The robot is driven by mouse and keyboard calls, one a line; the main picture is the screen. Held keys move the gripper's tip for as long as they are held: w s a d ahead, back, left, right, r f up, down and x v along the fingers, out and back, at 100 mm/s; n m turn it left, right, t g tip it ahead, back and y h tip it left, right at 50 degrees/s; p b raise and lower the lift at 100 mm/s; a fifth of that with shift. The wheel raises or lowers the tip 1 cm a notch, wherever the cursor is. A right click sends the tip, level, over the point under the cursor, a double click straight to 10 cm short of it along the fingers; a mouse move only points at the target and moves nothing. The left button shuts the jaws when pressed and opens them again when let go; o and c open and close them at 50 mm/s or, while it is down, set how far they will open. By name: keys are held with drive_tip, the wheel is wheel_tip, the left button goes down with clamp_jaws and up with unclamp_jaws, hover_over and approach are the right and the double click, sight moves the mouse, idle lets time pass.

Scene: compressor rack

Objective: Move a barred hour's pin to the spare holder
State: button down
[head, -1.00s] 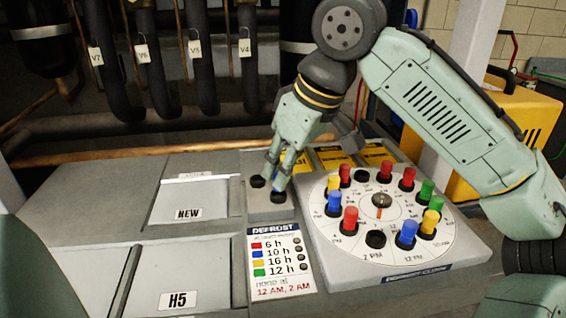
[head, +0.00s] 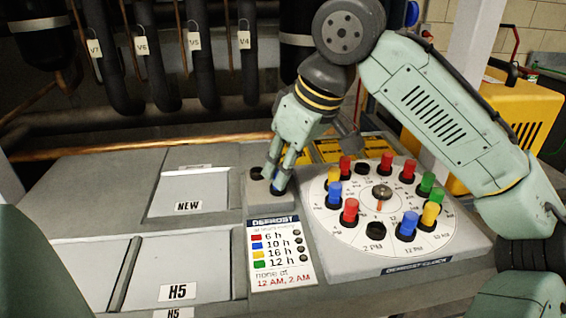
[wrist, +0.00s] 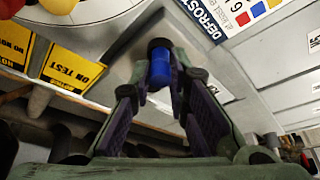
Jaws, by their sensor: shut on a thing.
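My gripper (head: 274,183) is shut on a blue pin (wrist: 159,68), which shows between its fingers in the wrist view. The fingers point down at the spare holder (head: 257,205), a grey block left of the clock with two black sockets. The fingertips are at the near right socket; the left socket (head: 256,173) looks empty. A black ring is at the pin's far end; I cannot tell how deep the pin sits. The defrost clock (head: 340,235) carries several red, blue, yellow and green pins. Its sockets at 2 PM (head: 376,235) and at the back (head: 361,168) are empty.
The defrost card (head: 281,254) lists hours by colour and "none at 12 AM, 2 AM". Left are trays marked NEW (head: 188,207) and H5 (head: 179,293). Yellow tags lie behind the clock, and a yellow case (head: 515,125) stands at right. Pipes hang behind.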

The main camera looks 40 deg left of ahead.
drive_tip(key=shift+f, duration=0.25)
idle(0.7)
drive_tip(key=c, duration=1.5)
unclamp_jaws()
drive_tip(key=shift+o, duration=0.2)
drive_tip(key=v, duration=1.2)
